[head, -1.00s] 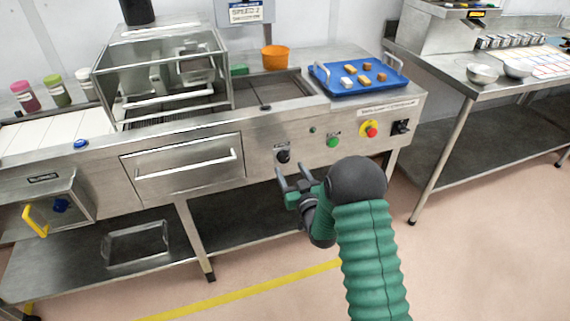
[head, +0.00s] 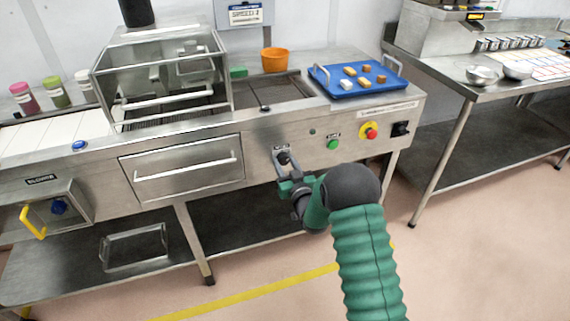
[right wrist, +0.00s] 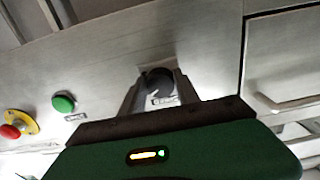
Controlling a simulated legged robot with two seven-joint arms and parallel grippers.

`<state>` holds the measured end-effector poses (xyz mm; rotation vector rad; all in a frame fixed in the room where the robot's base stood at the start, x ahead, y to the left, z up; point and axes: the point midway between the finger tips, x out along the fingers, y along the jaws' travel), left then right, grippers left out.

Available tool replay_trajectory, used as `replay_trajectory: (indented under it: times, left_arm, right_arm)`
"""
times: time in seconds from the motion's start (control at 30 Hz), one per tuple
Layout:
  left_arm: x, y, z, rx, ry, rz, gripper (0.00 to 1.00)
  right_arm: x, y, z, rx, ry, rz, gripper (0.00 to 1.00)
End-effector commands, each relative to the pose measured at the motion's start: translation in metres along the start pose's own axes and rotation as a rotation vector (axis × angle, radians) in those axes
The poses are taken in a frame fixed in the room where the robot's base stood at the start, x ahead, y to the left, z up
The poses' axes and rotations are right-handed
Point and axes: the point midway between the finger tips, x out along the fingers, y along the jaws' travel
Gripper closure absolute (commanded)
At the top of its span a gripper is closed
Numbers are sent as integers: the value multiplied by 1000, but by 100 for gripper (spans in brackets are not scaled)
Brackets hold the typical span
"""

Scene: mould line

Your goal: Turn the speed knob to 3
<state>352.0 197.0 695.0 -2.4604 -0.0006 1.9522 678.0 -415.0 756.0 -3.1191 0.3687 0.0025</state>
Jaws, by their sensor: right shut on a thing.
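The black speed knob (head: 283,158) sits on the steel front panel, right of the drawer. It also shows in the right wrist view (right wrist: 158,80), with a small label beside it. My right gripper (head: 284,162) is at the panel with a finger on each side of the knob, shut on it. The fingers also show in the right wrist view (right wrist: 157,92). The knob's pointer setting is too small to read. A sign (head: 243,14) on the wall behind shows a speed line, seemingly ending in 1 or 2. My left gripper is not in view.
Right of the knob on the panel are a green button (head: 333,144), a red emergency button on yellow (head: 370,132) and a black switch (head: 400,129). A drawer handle (head: 186,175) sticks out at left. A blue tray (head: 334,92) with several pieces stands above.

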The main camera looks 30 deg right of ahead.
Motion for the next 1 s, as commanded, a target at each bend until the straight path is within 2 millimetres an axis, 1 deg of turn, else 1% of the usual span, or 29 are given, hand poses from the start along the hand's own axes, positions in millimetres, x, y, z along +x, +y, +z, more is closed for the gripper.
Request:
replay_trajectory:
  times: [0.27, 0.47, 0.67, 1.0]
  left_arm:
    - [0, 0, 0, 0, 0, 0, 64]
    - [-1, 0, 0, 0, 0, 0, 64]
    - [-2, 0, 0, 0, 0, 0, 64]
    - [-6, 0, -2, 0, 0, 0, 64]
  right_arm:
    - [0, 1, 0, 13, 0, 1, 100]
    - [0, 1, 0, 80, 1, 2, 100]
    - [0, 1, -1, 216, 1, 3, 100]
    - [0, 2, -1, 533, 2, 5, 100]
